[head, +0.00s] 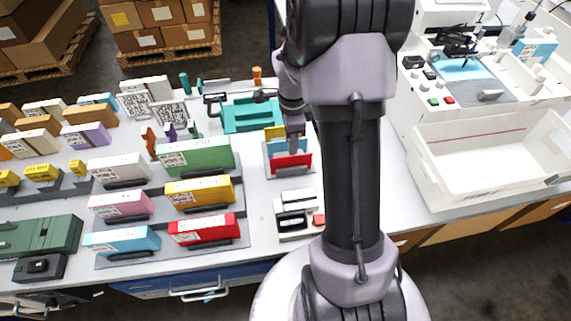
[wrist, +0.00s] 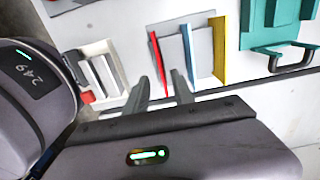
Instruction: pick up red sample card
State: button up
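The red sample card (head: 291,161) stands upright in a small grey holder (head: 272,172), in front of a blue card (head: 287,145) and a yellow card (head: 274,132). In the wrist view the red card (wrist: 157,58) shows as a thin edge, with the blue card (wrist: 189,50) and the yellow card (wrist: 220,45) to its right. My gripper (wrist: 161,80) is open. Its two fingertips lie either side of the red card's near end, with gaps showing. In the head view my gripper (head: 295,138) is over the holder and partly hides the blue card.
A white device with black slots (head: 294,215) stands in front of the holder. A teal tray (head: 247,116) lies behind it. Green, yellow and red boxes (head: 205,229) stand to the left. A large white bin (head: 480,178) is on the right.

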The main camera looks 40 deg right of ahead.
aim_at(291, 158)
notch_tip(291, 158, down, 8)
jog(key=b, duration=0.3)
jog(key=shift+f, duration=0.25)
jog(key=shift+r, duration=0.15)
jog(key=shift+c, duration=0.9)
grip_shut()
